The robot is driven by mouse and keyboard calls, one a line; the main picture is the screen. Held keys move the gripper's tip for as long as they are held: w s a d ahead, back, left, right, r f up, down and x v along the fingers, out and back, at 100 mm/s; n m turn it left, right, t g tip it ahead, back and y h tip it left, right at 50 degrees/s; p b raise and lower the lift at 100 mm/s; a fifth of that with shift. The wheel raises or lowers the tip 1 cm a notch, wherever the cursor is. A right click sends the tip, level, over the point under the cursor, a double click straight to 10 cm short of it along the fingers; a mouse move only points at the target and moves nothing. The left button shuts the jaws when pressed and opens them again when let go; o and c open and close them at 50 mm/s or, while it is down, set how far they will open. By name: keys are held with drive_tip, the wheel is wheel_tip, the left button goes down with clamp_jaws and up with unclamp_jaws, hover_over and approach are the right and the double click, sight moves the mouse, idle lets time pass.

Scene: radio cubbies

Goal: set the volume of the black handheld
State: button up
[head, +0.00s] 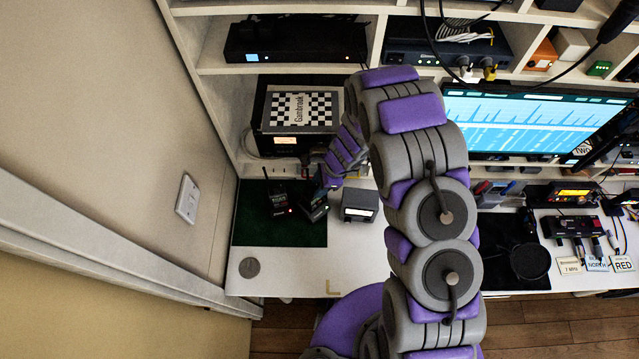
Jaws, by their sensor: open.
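Two black handheld radios stand on the dark green mat (265,232) at the left end of the white desk. The left handheld (279,205) has an antenna leaning up and left and a small red light. The right handheld (314,208) is close beside it, also with a small reddish light. My gripper (322,183) is open, just above and behind the right handheld, at the end of my purple and grey arm. Its fingers are small and dark here; I cannot tell whether they touch the radio. The volume knobs are too small to make out.
A grey box (359,205) with a lit display stands right of the handhelds. A black case (292,135) with a checkered "Gambrook" card is behind them under the shelf. A wall with a switch (187,199) bounds the left. The front desk strip (290,268) is mostly clear.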

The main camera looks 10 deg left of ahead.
drive_tip(key=shift+a, duration=0.15)
drive_tip(key=shift+c, duration=0.3)
drive_tip(key=shift+c, duration=0.8)
clamp_jaws()
drive_tip(key=shift+r, duration=0.1)
drive_tip(key=shift+w+n+p, duration=0.15)
drive_tip(key=shift+n+p, duration=0.35)
drive_tip(key=shift+n+g, duration=0.3)
drive_tip(key=shift+n, duration=0.1)
